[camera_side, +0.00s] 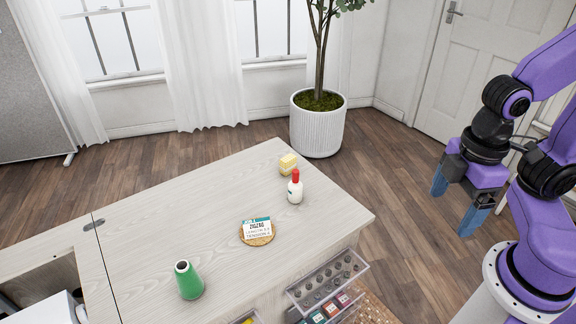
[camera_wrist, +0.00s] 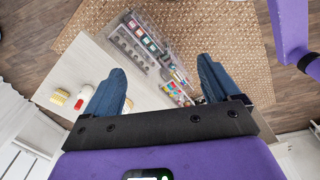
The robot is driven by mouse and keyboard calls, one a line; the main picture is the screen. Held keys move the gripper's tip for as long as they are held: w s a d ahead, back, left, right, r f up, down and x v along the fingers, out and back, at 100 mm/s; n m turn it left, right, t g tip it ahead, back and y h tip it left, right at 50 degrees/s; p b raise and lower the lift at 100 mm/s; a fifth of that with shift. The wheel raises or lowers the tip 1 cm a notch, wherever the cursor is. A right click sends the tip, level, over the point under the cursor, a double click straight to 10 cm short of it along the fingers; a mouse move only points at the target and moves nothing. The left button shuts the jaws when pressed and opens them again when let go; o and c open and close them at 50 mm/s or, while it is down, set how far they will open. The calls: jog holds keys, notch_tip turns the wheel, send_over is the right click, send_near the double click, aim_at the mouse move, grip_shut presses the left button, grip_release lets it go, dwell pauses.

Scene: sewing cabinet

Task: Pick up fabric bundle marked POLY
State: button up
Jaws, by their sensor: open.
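Several small dark, red and teal bundles with pale labels (camera_side: 331,309) lie in the front of an open clear drawer (camera_side: 359,266) under the table's right edge. They also show as a row in the wrist view (camera_wrist: 146,39). The labels are too small to read, so I cannot tell which bundle is marked POLY. My gripper (camera_side: 455,207) hangs in the air to the right of the table, well away from the drawer. Its blue fingers are apart and nothing is between them. In the wrist view both fingers (camera_wrist: 162,78) stand on either side of the drawer area.
On the table (camera_side: 150,210) stand a green thread cone (camera_side: 189,281), a white bottle with red cap (camera_side: 295,190), a yellow block (camera_side: 287,163) and a cork coaster (camera_side: 257,239) bearing a printed packet (camera_side: 256,227). Dark round pieces (camera_side: 325,281) fill the drawer's back. A potted plant (camera_side: 317,125) stands behind.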

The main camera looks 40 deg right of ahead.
jog(key=w+a+f+m+t+y, duration=0.1)
jog(key=w+a+f+m, duration=0.1)
jog(key=w+a+f, duration=0.3)
jog(key=w+a+m+t+y, duration=0.1)
jog(key=w+a, duration=0.1)
jog(key=w, duration=0.5)
jog(key=m+t, duration=0.8)
jog(key=t, duration=0.3)
send_near(290, 159)
jog(key=x, duration=0.5)
jog(key=shift+f, duration=0.15)
jog(key=shift+x, duration=2.7)
jog(key=c, duration=1)
